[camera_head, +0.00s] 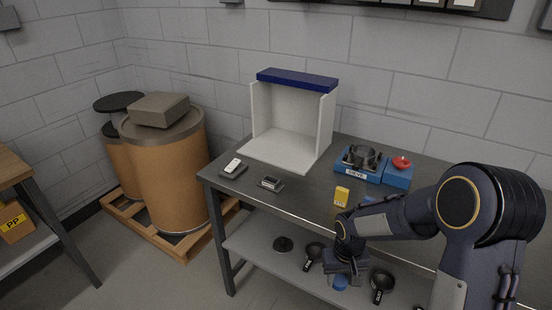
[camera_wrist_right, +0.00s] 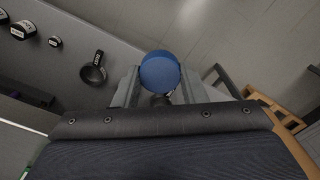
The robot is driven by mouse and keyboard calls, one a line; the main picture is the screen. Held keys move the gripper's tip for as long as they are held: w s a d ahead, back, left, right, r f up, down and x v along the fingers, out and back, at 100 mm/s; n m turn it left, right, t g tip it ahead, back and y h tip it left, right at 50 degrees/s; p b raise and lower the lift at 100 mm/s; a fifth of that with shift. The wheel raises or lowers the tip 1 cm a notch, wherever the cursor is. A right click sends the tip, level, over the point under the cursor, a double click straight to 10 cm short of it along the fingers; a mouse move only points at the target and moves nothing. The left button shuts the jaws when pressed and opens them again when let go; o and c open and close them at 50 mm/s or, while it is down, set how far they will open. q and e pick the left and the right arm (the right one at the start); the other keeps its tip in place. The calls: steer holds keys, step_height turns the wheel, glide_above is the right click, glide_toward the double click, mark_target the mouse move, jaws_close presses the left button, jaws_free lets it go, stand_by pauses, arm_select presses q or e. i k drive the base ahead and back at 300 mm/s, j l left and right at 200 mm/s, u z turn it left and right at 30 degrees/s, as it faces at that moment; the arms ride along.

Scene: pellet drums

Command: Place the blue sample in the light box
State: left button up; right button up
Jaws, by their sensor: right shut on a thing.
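The blue sample (camera_wrist_right: 160,72) is a round blue piece held between the two fingers of my right gripper (camera_wrist_right: 157,88) in the right wrist view. In the head view the blue sample (camera_head: 340,283) shows just below my right gripper (camera_head: 344,274), in front of the table's front edge and below the height of its top. The light box (camera_head: 324,125) stands at the back left of the table top, with white walls, a white floor, a dark blue top bar and an open front. Its floor looks empty. My left gripper is not in view.
The dark table (camera_head: 312,199) also bears a small yellow block (camera_head: 342,196), a blue sieve tray (camera_head: 362,171), a red item (camera_head: 401,162) on a blue box and two small devices near the light box. Its lower shelf (camera_head: 262,246) holds several black-handled tools. Brown drums (camera_head: 165,175) stand at left.

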mark_target(285, 154)
steer(key=i+j, duration=0.3)
steer(key=j, duration=0.15)
steer(key=i+j+u, duration=0.1)
steer(key=i+j, duration=0.15)
steer(key=j, duration=0.2)
steer(key=i+j, duration=0.3)
steer(key=j, duration=0.15)
steer(key=i+j, duration=0.3)
steer(key=j, duration=0.15)
steer(key=u, duration=0.05)
